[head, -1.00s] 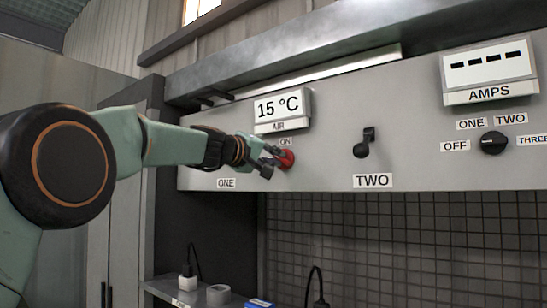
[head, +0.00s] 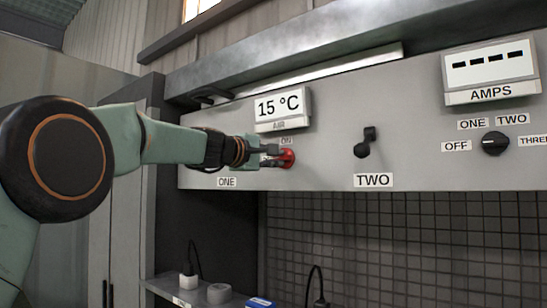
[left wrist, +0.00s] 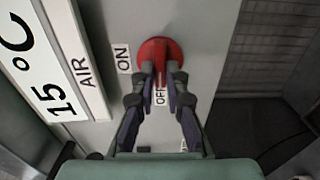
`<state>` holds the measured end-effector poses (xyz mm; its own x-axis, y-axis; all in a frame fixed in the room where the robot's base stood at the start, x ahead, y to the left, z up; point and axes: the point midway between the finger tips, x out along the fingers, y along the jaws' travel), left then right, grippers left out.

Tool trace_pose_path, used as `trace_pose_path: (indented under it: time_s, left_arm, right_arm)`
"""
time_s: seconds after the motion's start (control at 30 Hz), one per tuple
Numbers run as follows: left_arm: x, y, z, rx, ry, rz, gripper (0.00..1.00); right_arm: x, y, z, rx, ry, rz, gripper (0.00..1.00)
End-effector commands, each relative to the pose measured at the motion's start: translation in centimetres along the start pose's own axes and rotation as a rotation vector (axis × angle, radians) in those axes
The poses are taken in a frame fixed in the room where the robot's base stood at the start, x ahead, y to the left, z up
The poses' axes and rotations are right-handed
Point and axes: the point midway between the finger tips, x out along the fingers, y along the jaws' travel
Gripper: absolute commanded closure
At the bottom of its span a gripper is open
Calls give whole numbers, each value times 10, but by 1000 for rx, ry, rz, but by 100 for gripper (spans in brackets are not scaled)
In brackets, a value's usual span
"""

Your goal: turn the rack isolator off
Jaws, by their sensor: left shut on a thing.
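The red rotary isolator knob (head: 287,158) is on the grey panel, below the AIR display, with an ON label above it. In the left wrist view the red knob (left wrist: 160,62) shows a raised grip bar, with ON on one side and an OFF label partly hidden between my fingers. My left gripper (head: 279,157) is at the knob, its fingers closed on either side of the bar; it also shows in the left wrist view (left wrist: 160,78). My right gripper is not in view.
The panel carries a 15 °C AIR display (head: 281,107), a black lever (head: 364,144) above the TWO label, an AMPS display (head: 490,68) and a black selector knob (head: 494,143). A shelf with small items (head: 219,294) is below.

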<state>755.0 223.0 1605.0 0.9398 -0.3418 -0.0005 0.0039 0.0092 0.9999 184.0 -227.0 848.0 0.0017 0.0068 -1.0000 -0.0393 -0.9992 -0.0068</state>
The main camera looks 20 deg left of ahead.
Motion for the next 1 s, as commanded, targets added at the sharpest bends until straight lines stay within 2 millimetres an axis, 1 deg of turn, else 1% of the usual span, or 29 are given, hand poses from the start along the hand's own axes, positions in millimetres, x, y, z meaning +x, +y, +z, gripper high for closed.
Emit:
trace_pose_path:
  time_s: [0.03,0.37,0.4,0.67,1.0]
  left_arm:
    - [-2,8,-1,-5,7,15,100]
    - [-2,8,-1,-8,6,15,100]
    - [-2,8,-1,-7,6,15,86]
    - [-1,5,-1,-6,4,9,64]
    - [-2,2,0,-6,1,4,64]
  right_arm:
    - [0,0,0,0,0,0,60]
    - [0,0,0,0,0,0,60]
    - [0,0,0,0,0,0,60]
    - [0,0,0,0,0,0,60]
    - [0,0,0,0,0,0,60]
